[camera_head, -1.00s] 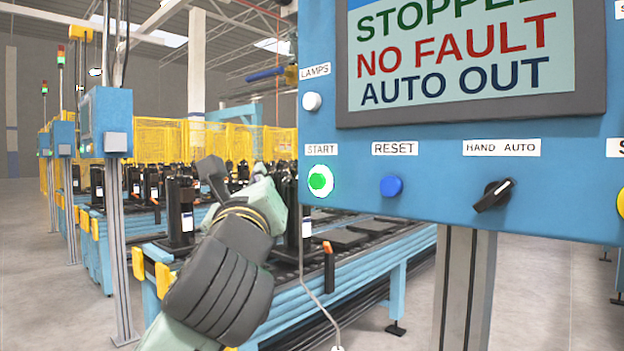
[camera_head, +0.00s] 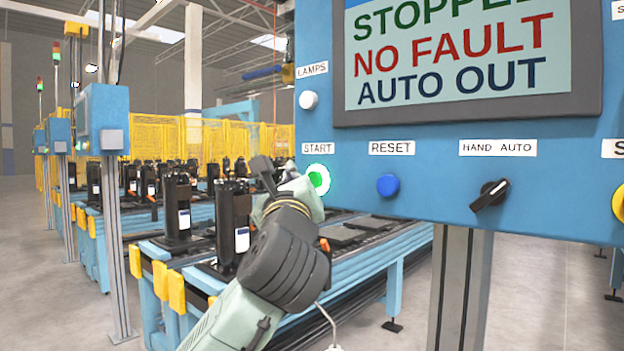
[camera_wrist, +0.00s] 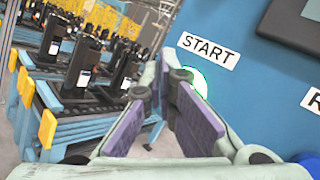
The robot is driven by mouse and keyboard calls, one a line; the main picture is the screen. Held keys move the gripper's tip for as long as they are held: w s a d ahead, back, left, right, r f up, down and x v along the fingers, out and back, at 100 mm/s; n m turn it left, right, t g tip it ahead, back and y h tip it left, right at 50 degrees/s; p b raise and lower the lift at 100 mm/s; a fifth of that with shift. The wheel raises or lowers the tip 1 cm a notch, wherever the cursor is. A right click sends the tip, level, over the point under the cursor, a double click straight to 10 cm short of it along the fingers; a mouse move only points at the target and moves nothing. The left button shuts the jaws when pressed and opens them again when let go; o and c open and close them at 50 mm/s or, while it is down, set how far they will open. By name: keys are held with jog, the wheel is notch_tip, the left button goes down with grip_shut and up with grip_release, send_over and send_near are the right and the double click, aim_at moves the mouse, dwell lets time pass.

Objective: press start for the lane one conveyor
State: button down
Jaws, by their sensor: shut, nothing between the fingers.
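The blue control panel (camera_head: 450,210) fills the right of the head view. Its green START button (camera_head: 320,179) has a bright ring and sits under the START label (camera_head: 318,148). My gripper (camera_head: 268,172) is shut and empty, just left of the button, and part of it overlaps the button's left edge. I cannot tell whether it touches. In the wrist view my shut fingers (camera_wrist: 168,78) point toward the panel, and the right finger partly hides the START button (camera_wrist: 201,84) below its label (camera_wrist: 208,50).
The screen (camera_head: 460,55) reads NO FAULT, AUTO OUT, with a cropped STOPPED line above. A blue RESET button (camera_head: 388,186), a HAND AUTO knob (camera_head: 489,194) and a white lamps button (camera_head: 308,100) are close by. A conveyor (camera_head: 365,262) with black units runs behind my arm.

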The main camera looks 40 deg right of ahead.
jog(key=shift+d, duration=0.6)
dwell(1.1)
jog(key=shift+d, duration=0.4)
